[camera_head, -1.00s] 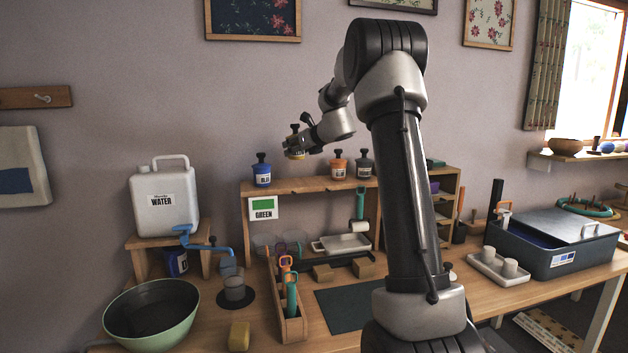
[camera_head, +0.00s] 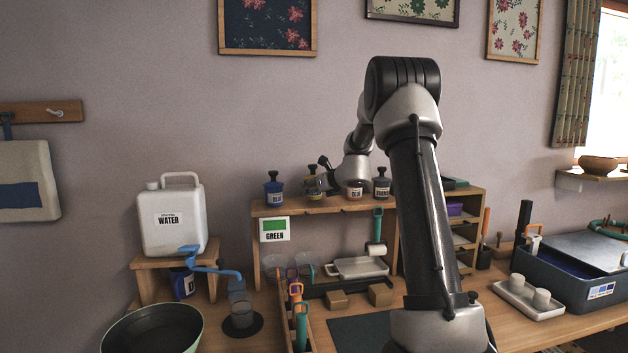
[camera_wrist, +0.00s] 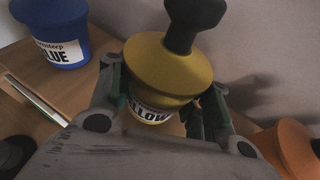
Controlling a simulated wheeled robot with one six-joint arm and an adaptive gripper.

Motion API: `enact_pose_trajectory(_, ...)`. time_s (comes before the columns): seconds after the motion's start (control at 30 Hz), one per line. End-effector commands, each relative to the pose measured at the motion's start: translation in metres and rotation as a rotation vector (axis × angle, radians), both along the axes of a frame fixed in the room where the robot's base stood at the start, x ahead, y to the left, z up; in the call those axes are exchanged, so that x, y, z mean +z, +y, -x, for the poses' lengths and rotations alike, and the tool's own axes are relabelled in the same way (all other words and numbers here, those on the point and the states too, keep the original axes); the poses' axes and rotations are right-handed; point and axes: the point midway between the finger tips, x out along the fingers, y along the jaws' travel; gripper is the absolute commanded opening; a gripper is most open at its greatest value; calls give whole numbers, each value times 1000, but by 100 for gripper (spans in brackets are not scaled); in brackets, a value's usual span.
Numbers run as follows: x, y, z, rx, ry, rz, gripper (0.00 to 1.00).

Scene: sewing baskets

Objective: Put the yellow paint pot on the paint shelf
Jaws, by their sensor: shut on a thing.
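The yellow paint pot (camera_wrist: 165,75) has a black knob and a white label, partly hidden by my fingers. My gripper (camera_wrist: 157,98) is shut on it, one finger on each side. In the head view the yellow pot (camera_head: 313,184) is upright at the paint shelf (camera_head: 300,209), between the blue pot (camera_head: 273,189) and the orange pot (camera_head: 355,190), which my arm partly covers. The pot's base is at or just above the shelf's top board; I cannot tell whether it touches. The board (camera_wrist: 50,85) also shows in the wrist view.
A dark grey pot (camera_head: 381,187) stands right of the orange one. In the wrist view the blue pot (camera_wrist: 55,30) is at upper left and the orange pot (camera_wrist: 285,150) at lower right, both close to my fingers. A green sign (camera_head: 275,229) hangs below the board.

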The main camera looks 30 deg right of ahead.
Motion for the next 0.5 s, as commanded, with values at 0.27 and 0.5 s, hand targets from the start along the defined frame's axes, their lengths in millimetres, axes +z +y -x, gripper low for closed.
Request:
enact_pose_trajectory(0.27,-13,0,0,0,-2,0,0)
enact_pose_trajectory(0.5,-15,0,0,0,-1,-1,0)
